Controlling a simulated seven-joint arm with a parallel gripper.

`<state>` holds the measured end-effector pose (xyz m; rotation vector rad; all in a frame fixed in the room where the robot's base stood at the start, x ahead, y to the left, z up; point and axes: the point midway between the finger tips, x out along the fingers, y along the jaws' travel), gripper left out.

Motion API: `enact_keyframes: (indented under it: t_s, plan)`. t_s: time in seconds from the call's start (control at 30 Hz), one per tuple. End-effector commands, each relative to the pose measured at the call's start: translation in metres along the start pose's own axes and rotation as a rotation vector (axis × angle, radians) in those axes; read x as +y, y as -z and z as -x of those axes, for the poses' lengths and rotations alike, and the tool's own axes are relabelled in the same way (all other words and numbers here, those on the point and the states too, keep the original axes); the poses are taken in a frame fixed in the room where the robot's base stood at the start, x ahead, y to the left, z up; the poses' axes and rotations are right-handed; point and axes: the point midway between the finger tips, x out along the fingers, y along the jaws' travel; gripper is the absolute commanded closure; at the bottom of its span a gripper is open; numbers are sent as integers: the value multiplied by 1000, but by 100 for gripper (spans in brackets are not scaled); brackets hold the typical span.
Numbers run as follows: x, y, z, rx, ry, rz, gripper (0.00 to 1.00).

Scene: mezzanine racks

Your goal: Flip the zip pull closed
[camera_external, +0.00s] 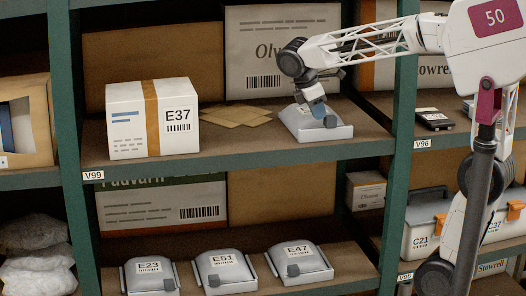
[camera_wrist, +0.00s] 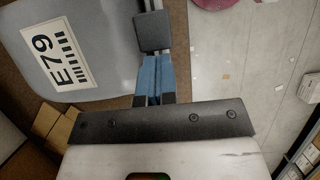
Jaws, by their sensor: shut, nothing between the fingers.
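A light grey case labelled E79 (camera_wrist: 62,50) fills the upper left of the wrist view. In the external view the same case (camera_external: 310,129) lies on the upper shelf. Its dark grey zip pull (camera_wrist: 153,31) is a squarish block at the case's edge; it also shows at the front of the case in the external view (camera_external: 330,121). My gripper (camera_wrist: 153,70), with blue fingers, is shut and empty. Its tips are right beside the pull; I cannot tell whether they touch. It points down at the case in the external view (camera_external: 317,106).
A white box labelled E37 (camera_external: 152,119) and flat brown envelopes (camera_external: 236,115) lie left of the case. A carton (camera_external: 283,50) stands behind, and a green post (camera_external: 404,105) stands to the right. Similar grey cases (camera_external: 225,272) sit on the shelf below.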

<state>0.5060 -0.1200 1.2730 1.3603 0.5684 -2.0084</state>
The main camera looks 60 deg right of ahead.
Motion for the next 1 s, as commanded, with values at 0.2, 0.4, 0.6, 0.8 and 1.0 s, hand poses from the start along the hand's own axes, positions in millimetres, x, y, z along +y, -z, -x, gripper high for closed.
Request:
enact_keyframes:
  t_s: [0.2, 0.4, 0.6, 0.8, 1.0]
  plan:
    - [0, -7, -3, 0, 0, -2, 100]
    - [0, -28, -11, 0, 0, -3, 100]
    - [0, -45, -18, 0, 1, -1, 100]
    - [0, -47, -20, -1, 1, 0, 100]
    - [0, -47, -20, -1, 1, 0, 100]
